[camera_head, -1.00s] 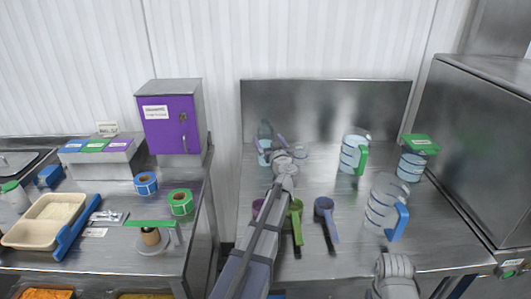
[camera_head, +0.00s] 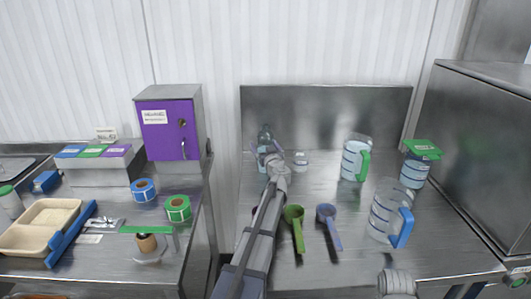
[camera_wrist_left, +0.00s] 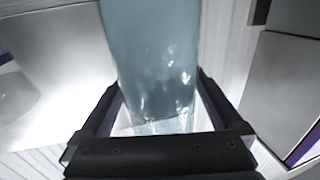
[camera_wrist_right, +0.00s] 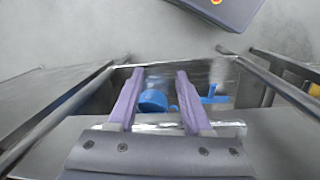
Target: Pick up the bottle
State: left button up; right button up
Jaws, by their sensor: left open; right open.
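The bottle (camera_head: 264,133) is translucent blue and stands upright at the back left of the right-hand steel counter, near the backsplash. My left gripper (camera_head: 264,152) is open at the bottle and hides part of it in the head view. In the left wrist view the bottle (camera_wrist_left: 150,55) fills the space between the two open fingers; I cannot tell whether they touch it. My right gripper (camera_wrist_right: 157,75) is open, with nothing between its fingertips. In the head view only part of my right arm shows, at the bottom edge.
A small clear container (camera_head: 300,161) stands just right of my left gripper. Pitchers with green (camera_head: 363,165) and blue (camera_head: 402,228) handles stand to the right. A gap separates the left counter, with its purple cabinet (camera_head: 169,128).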

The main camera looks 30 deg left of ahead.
pick_arm(q)
jog(key=shift+w+a, duration=0.25)
jog(key=shift+s, duration=0.1)
grip_shut()
dwell(0.6)
notch_tip(320, 180, up, 10)
jog(key=p, duration=1)
jog(key=shift+d, duration=0.1)
